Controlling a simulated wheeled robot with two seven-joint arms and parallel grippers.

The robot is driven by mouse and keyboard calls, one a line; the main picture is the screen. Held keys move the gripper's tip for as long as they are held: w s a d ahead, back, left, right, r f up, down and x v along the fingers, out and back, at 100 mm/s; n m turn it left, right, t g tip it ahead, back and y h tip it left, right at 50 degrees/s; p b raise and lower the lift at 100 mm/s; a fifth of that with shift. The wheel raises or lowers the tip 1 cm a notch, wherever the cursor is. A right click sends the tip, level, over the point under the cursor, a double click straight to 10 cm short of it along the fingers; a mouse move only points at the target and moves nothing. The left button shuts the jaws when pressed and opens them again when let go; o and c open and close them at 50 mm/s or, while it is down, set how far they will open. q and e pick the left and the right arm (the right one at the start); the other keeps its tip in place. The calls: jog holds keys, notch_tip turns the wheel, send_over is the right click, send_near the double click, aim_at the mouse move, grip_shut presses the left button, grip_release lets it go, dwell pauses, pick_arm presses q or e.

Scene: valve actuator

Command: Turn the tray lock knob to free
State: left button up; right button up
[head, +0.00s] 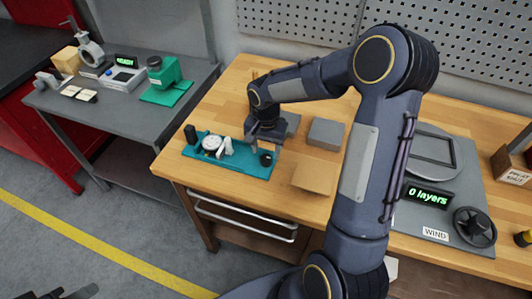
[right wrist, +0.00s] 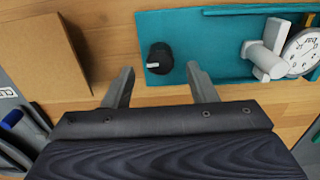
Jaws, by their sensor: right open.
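The teal tray (head: 228,162) lies on the wooden bench; its near end also shows in the right wrist view (right wrist: 215,40). The black round lock knob (head: 266,159) sits at the tray's right end. In the right wrist view the knob (right wrist: 160,57) has a pale pointer mark toward the lower left. My right gripper (right wrist: 160,75) is open and empty, its two fingers apart on either side of the knob in that view, not touching it. In the head view the right gripper (head: 253,138) is just above the tray. Part of my left gripper (head: 72,293) shows at the bottom left; its jaws are unclear.
On the tray are a white dial gauge (head: 211,143) and a white fitting (head: 225,147). A grey block (head: 326,134) and a brown board (head: 312,178) lie right of it. A winding station with "0 layers" display (head: 428,195) stands further right. A grey side table (head: 125,118) is left.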

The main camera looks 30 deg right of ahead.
aim_at(266, 157)
jog(key=shift+f, duration=1.6)
jog(key=shift+c, duration=0.4)
jog(key=c, duration=0.9)
